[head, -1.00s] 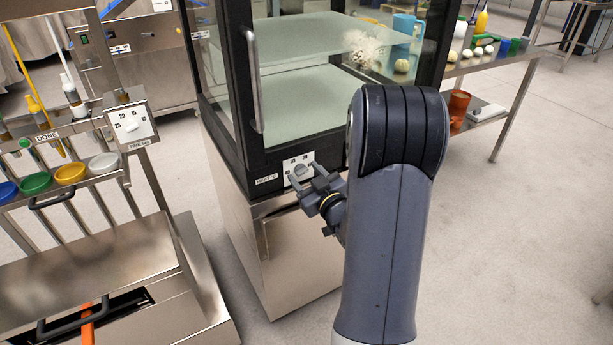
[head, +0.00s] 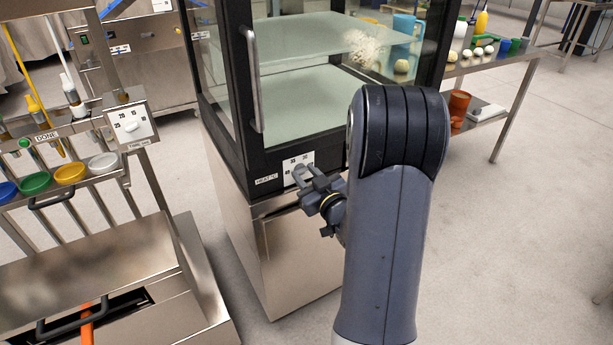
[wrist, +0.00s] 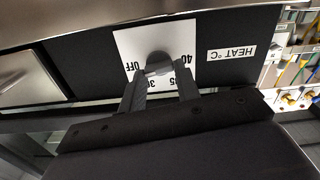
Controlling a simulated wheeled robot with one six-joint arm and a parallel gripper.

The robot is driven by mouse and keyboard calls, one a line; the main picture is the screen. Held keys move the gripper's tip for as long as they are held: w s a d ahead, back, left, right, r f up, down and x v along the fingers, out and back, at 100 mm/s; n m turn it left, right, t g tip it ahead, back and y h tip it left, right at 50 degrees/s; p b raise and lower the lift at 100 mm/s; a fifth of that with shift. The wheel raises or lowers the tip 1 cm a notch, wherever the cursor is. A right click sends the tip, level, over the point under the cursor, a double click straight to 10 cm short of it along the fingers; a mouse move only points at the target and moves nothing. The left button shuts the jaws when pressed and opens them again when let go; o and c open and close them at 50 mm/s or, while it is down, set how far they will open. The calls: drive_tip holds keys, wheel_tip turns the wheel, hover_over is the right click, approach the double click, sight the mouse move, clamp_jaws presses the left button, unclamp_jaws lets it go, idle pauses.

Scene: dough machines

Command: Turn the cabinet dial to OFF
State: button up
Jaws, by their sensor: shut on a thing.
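The cabinet dial is a rounded grey knob (wrist: 156,61) on a white plate (wrist: 126,42) marked OFF, 30, 35 and 40 in the wrist view. The plate (head: 290,163) also shows in the head view, low on the front of the glass-doored cabinet, beside a HEAT °C label (head: 266,180). My gripper (wrist: 158,75) is shut on the knob, one finger on each side. In the head view my gripper (head: 304,176) reaches the plate and covers most of the knob. I cannot tell which mark the knob points to.
The cabinet's vertical door handle (head: 253,80) stands out above the dial. A second dial panel (head: 131,123) is on the steel machine at left, near several coloured bowls. A steel table (head: 500,63) with small items is at right. The floor (head: 490,250) at right is clear.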

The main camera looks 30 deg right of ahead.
drive_tip(key=shift+m, duration=0.9)
drive_tip(key=o, duration=1)
drive_tip(key=s, duration=1.1)
drive_tip(key=shift+d+p, duration=0.25)
drive_tip(key=shift+p, duration=0.1)
drive_tip(key=shift+w, duration=0.2)
